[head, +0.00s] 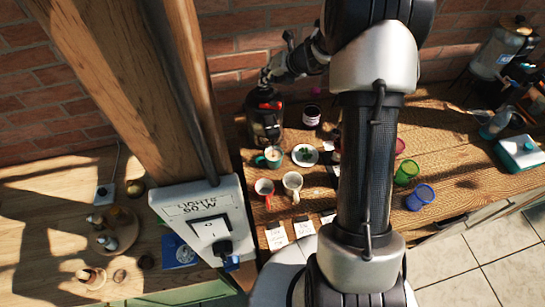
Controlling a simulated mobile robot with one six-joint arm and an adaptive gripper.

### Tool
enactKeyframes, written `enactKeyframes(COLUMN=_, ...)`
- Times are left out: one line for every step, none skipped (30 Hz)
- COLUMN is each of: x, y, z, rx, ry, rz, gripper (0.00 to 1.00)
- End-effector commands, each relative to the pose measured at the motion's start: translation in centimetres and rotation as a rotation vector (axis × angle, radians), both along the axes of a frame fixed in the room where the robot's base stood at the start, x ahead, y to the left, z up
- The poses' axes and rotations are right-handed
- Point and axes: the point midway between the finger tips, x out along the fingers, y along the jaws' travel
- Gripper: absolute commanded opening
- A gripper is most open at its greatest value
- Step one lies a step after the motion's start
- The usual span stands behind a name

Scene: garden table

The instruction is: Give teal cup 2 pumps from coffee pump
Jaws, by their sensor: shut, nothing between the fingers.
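The teal cup (260,160) stands on the wooden table, just in front of a dark pump pot with red on its top, which looks like the coffee pump (264,125). The cup is upright below the pump's front; something pale shows at its mouth, and I cannot tell what. My gripper (265,82) is shut and empty, pointing down over the top of the pump. I cannot tell whether its fingertips touch the pump's top.
A red cup (264,188), a white cup (292,183), a plate of green leaves (305,155) and a dark jar (311,116) stand nearby. A wooden post with a light switch box (205,208) rises at left. Green (406,173) and blue (420,197) cups stand right of my arm.

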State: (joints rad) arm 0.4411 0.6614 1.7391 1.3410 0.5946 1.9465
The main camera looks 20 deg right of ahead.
Motion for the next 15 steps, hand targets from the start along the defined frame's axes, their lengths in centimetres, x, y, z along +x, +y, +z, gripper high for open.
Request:
enactKeyframes(x=0.0, y=0.0, z=0.0, rx=0.000, ry=0.000, rz=0.000, gripper=0.00)
enactKeyframes(x=0.0, y=0.0, z=0.0, rx=0.000, ry=0.000, rz=0.000, gripper=0.00)
enactKeyframes(x=0.0, y=0.0, z=0.1, rx=0.000, ry=-0.001, rz=-0.001, gripper=0.00)
enactKeyframes(x=0.0, y=0.0, z=0.1, rx=0.000, ry=-0.001, rz=-0.001, gripper=0.00)
enactKeyframes(x=0.0, y=0.0, z=0.3, rx=0.000, ry=-0.001, rz=-0.001, gripper=0.00)
enactKeyframes(x=0.0, y=0.0, z=0.5, rx=0.000, ry=-0.001, rz=-0.001, gripper=0.00)
enactKeyframes(x=0.0, y=0.0, z=0.7, rx=0.000, ry=-0.001, rz=-0.001, gripper=0.00)
enactKeyframes(x=0.0, y=0.0, z=1.0, rx=0.000, ry=-0.001, rz=-0.001, gripper=0.00)
enactKeyframes(x=0.0, y=0.0, z=1.4, rx=0.000, ry=-0.001, rz=-0.001, gripper=0.00)
enactKeyframes(x=0.0, y=0.0, z=1.7, rx=0.000, ry=-0.001, rz=-0.001, gripper=0.00)
enactKeyframes(x=0.0, y=0.0, z=2.1, rx=0.000, ry=-0.001, rz=-0.001, gripper=0.00)
enactKeyframes(x=0.0, y=0.0, z=2.5, rx=0.000, ry=-0.001, rz=-0.001, gripper=0.00)
enactKeyframes(x=0.0, y=0.0, z=2.8, rx=0.000, ry=-0.001, rz=-0.001, gripper=0.00)
enactKeyframes(x=0.0, y=0.0, z=3.1, rx=0.000, ry=-0.001, rz=-0.001, gripper=0.00)
enactKeyframes(x=0.0, y=0.0, z=3.5, rx=0.000, ry=-0.001, rz=-0.001, gripper=0.00)
